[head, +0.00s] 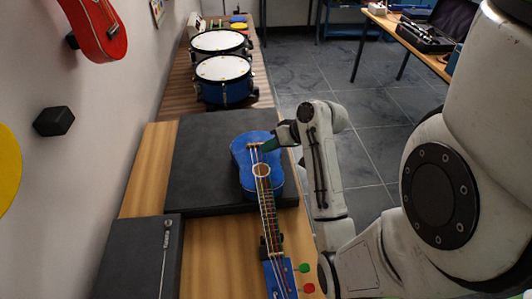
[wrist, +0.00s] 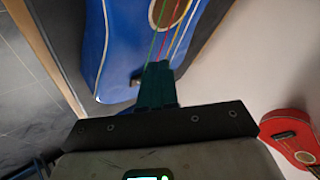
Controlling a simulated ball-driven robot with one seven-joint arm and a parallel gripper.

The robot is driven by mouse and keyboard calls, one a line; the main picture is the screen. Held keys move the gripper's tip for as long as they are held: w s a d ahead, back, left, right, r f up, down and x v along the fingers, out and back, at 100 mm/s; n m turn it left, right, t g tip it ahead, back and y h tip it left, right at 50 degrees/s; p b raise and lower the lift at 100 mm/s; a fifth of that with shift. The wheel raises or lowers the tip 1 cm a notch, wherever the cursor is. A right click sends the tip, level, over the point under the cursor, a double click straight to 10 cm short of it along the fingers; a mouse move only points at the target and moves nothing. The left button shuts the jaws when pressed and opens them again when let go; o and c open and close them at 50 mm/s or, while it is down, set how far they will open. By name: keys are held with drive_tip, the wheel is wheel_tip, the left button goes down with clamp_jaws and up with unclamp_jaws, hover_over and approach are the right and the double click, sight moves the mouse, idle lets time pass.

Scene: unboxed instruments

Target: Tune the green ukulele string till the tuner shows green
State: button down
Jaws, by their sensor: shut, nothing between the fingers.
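The blue ukulele (head: 245,180) lies with its body on a dark pad and its neck toward the bottom of the head view. Green, red and yellow strings run along it; the green string (wrist: 154,40) is leftmost in the wrist view. A green peg (head: 304,268) and a red peg stick out at the right of the headstock. My gripper (head: 268,147) is over the body's far end by the bridge, away from the pegs. Its teal fingers (wrist: 157,72) are shut and empty, close to the strings; contact is unclear. No tuner reading can be made out on the ukulele.
The dark pad (head: 200,170) lies on the wooden table (head: 140,190). A red ukulele (head: 95,25) hangs on the left wall. Tiled floor is open to the right.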

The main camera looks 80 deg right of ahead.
drive_tip(key=shift+r+p, duration=0.65)
drive_tip(key=shift+p, duration=0.35)
drive_tip(key=shift+r, duration=0.1)
wheel_tip(320, 180, up, 5)
drive_tip(key=p, duration=0.5)
idle(0.4)
